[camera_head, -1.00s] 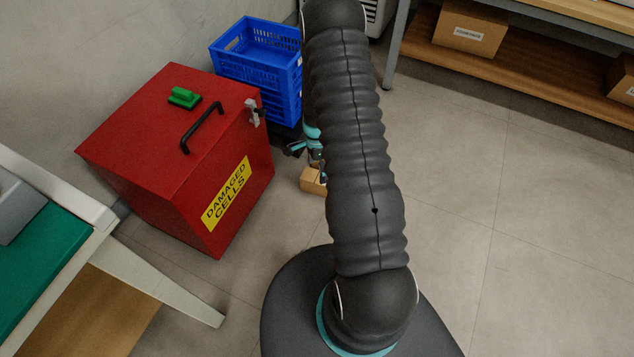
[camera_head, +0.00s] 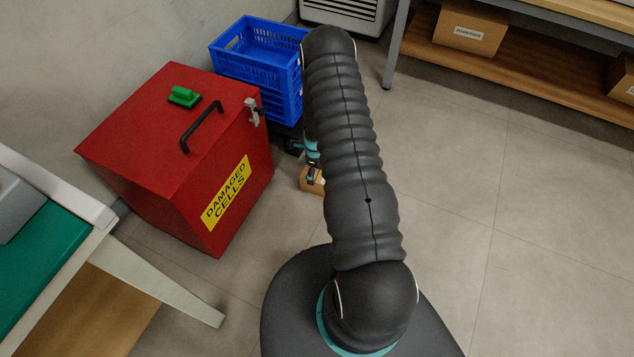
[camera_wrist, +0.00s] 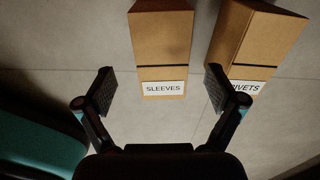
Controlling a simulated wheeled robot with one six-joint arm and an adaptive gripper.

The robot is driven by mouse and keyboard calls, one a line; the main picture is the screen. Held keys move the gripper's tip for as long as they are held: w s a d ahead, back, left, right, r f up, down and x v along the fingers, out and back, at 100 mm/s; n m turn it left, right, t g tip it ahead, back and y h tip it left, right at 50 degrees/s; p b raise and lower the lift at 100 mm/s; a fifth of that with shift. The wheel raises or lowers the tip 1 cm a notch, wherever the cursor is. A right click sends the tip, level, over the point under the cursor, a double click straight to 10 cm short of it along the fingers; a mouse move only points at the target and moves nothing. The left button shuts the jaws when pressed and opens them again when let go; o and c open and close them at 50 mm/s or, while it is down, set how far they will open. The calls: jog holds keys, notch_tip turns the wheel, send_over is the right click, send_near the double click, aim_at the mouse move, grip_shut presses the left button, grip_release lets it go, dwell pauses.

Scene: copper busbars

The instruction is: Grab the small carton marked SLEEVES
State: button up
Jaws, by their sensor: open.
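The small carton marked SLEEVES (camera_wrist: 162,48) stands on the floor at the top middle of the wrist view, its white label facing me. My gripper (camera_wrist: 160,90) is open, with one finger to each side of the carton's near end in the picture. The fingertips appear close to the label's level, but I cannot tell their height or whether they touch anything. In the head view a carton (camera_head: 312,182) shows partly behind my arm, with my gripper (camera_head: 312,172) by it; its label is hidden there.
A second carton, its label partly covered and reading "IVETS" (camera_wrist: 250,40), stands close to the right, behind my right finger. The red DAMAGED CELLS box (camera_head: 140,150) and stacked blue crates (camera_head: 260,80) stand nearby. Floor to the right (camera_head: 480,170) is clear.

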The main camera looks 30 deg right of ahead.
aim_at(317, 176)
jog(key=shift+d+f, duration=0.2)
jog(key=shift+f, duration=2.95)
jog(key=shift+c, duration=0.3)
jog(key=c, duration=1.4)
jog(key=shift+r, duration=0.15)
